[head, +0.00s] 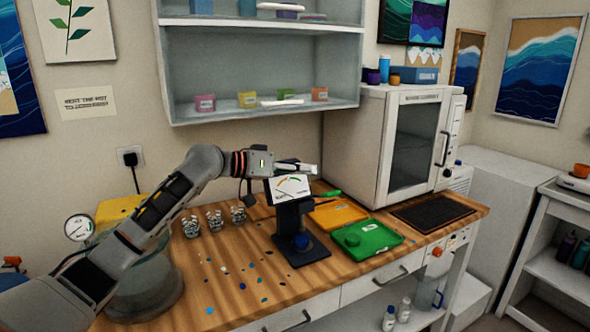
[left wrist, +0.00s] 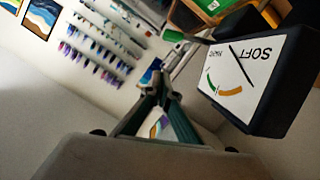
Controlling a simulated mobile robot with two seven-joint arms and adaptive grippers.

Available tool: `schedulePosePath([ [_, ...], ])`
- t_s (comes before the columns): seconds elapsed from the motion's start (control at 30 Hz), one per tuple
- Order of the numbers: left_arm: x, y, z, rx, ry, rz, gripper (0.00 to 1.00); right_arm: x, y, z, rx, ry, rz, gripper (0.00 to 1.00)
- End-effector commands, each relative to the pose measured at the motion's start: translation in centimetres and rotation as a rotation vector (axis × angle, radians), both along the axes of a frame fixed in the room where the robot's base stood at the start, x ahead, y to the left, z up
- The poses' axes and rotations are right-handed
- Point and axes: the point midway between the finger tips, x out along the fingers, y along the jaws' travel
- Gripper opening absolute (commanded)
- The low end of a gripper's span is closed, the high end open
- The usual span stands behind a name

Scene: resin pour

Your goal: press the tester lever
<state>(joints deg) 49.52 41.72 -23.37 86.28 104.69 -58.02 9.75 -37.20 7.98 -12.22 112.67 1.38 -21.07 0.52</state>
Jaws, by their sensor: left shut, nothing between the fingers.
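The tester (head: 291,218) is a black stand on the wooden bench, with a white dial card marked by a coloured arc. My left gripper (head: 316,170) is at the height of the dial's top edge, pointing right, shut and empty. In the left wrist view the dial (left wrist: 252,68) reads "SOFT" and shows a dark needle, to the right of my shut fingers (left wrist: 164,73). My right gripper is out of view.
An orange tray (head: 350,212) and a green tray (head: 388,247) lie right of the tester. A white cabinet (head: 362,150) stands behind, and a shelf (head: 255,112) hangs above. Coloured flecks dot the bench front.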

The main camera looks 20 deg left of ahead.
Motion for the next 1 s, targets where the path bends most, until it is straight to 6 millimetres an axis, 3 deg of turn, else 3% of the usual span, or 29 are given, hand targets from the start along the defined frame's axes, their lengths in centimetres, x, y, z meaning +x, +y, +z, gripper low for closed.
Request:
schedulePosePath([
  [0.23, 3.1, -3.2, -1.2, -0.001, 0.002, 0.0, 0.0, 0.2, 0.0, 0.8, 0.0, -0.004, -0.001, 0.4],
  [0.5, 2.1, -4.0, -4.2, 0.0, 0.002, 0.001, 0.0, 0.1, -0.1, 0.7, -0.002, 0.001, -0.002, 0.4],
  [1.0, 1.9, -4.2, -4.7, 0.002, -0.001, 0.001, 0.0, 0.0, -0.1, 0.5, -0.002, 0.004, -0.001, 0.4],
])
